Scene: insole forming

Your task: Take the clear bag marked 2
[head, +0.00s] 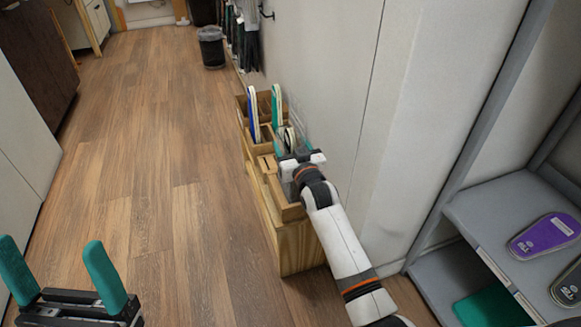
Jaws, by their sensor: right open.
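I cannot make out a clear bag marked 2 for certain. A faint, see-through shape (299,122) shows at the wall side of the wooden box, just beyond my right gripper, and no number can be read on it. My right gripper (288,142) is open over the middle of the wooden box (297,246), its fingers pointing away from me and partly hidden by its own wrist. I cannot tell whether it touches anything. My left gripper (52,250) is open and empty above the floor at the lower left, with its two green fingers wide apart.
Blue-and-white (253,115) and green-and-cream insoles (276,106) stand upright in the box's far slots. The box stands along the white wall (320,65). A grey shelf (497,205) at right holds a purple insole (545,236). The wooden floor (140,160) left of the box is clear.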

